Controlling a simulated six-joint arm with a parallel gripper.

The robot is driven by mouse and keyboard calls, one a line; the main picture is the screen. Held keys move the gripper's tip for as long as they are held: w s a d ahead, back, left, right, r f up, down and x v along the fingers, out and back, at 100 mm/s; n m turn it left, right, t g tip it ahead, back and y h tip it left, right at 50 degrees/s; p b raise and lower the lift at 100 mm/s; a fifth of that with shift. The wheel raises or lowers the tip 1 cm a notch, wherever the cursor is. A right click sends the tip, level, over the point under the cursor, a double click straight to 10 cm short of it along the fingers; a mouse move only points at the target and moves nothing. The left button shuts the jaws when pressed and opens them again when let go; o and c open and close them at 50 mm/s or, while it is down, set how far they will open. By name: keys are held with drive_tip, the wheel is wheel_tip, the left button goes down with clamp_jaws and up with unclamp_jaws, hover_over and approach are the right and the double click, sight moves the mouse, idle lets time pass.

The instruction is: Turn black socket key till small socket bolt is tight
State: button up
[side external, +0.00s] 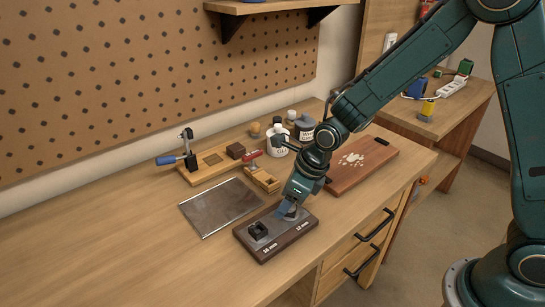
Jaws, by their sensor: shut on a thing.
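A dark brown block (300,231) with a grey top plate lies near the front of the workbench. White size marks, too small to read surely, are on its front face. A black fitting (258,230) stands on the left part of the plate. My gripper (287,208) points down over the right part of the plate, shut low above it. The black socket key in its jaws is mostly hidden by the fingers. The small socket bolt cannot be made out under the gripper, so its seating is not visible.
A flat metal sheet (220,206) lies left of the block. Behind are a wooden fixture with a blue-handled clamp (167,159), a small wooden box (262,179), jars (278,142) and a reddish board (362,163). The bench's front left is clear.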

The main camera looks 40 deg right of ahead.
drive_tip(key=shift+s+a+f+m, duration=0.1)
drive_tip(key=shift+s+f+m, duration=0.2)
drive_tip(key=shift+m, duration=0.1)
drive_tip(key=o, duration=1.1)
drive_tip(key=shift+w+r, duration=0.1)
drive_tip(key=shift+r, duration=0.1)
drive_tip(key=shift+r, duration=0.6)
drive_tip(key=v, duration=1.2)
drive_tip(key=shift+s+r, duration=0.15)
drive_tip(key=shift+s, duration=0.1)
drive_tip(key=shift+r, duration=0.1)
